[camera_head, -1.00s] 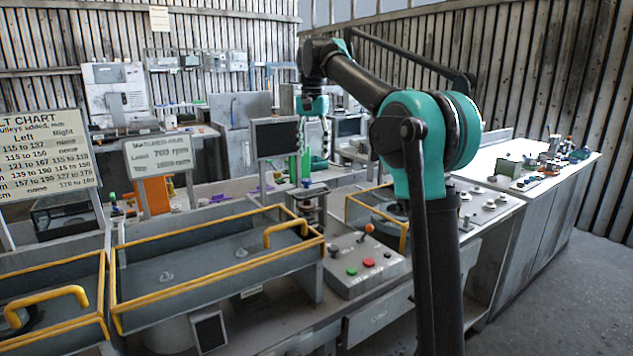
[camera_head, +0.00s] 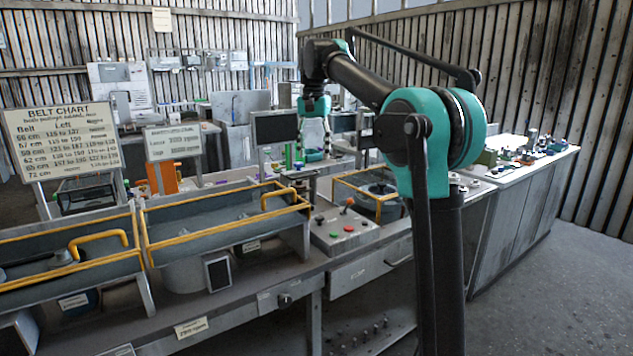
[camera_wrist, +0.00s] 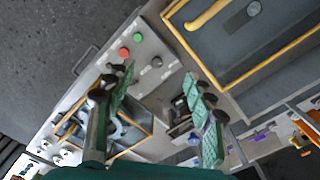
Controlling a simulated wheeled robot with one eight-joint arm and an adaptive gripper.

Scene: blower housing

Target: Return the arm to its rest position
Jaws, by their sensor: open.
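My arm stands at the right of the head view, with its elbow raised and its forearm reaching left. My gripper (camera_head: 315,138) hangs down from the forearm's end, above the workbench. In the wrist view my gripper (camera_wrist: 160,84) shows two green-padded fingers spread apart with nothing between them. Below them lie the grey control box (camera_wrist: 140,55) with red and green buttons and a yellow-framed bay (camera_wrist: 108,128). The gripper appears apart from the bench and its parts.
Yellow-railed trays (camera_head: 225,228) run along the bench at left. The control box (camera_head: 345,235) with buttons and a lever sits right of them. A dark monitor (camera_head: 274,128) and a belt chart sign (camera_head: 62,140) stand behind. Open floor (camera_head: 545,290) lies at right.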

